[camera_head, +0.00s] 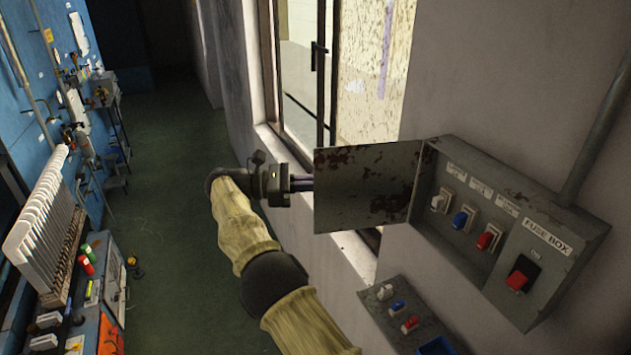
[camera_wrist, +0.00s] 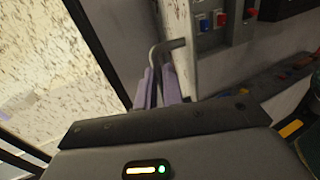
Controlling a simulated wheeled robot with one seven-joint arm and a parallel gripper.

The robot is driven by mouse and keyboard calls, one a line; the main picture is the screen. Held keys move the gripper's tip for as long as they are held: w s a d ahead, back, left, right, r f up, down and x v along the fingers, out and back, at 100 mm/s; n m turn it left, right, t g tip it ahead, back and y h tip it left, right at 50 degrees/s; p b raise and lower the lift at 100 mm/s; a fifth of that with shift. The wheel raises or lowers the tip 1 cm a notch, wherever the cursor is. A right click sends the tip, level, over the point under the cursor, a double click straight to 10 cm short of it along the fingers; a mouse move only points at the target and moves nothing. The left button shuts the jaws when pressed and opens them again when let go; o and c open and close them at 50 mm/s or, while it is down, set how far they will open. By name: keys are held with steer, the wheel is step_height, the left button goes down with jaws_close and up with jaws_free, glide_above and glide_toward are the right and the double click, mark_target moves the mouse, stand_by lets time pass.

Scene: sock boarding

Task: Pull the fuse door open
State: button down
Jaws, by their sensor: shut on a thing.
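The fuse door (camera_head: 368,186) is a grey, rust-stained panel hinged on the left side of the fuse box (camera_head: 566,223). It stands swung out from the box, and the fuses inside show. My gripper (camera_head: 303,183) is at the door's free edge, on the far left of the panel. In the wrist view my gripper's purple fingers (camera_wrist: 158,88) are closed around the door's grey bent handle (camera_wrist: 168,46). The door shows there edge-on (camera_wrist: 193,60). The exact contact of the fingertips is partly hidden by the handle.
Inside the box are a white, a blue (camera_head: 459,220) and a red fuse, and a red switch (camera_head: 517,280). A ledge (camera_head: 405,318) with more fuses lies below. A window (camera_head: 300,75) is behind the door. A blue workbench wall is at left; the floor (camera_head: 170,190) between is clear.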

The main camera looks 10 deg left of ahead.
steer(key=shift+d, duration=0.1)
steer(key=c, duration=1.5)
jaws_free()
steer(key=shift+w+d, duration=0.1)
steer(key=shift+d, duration=0.05)
steer(key=shift+c, duration=0.2)
steer(key=shift+r, duration=0.1)
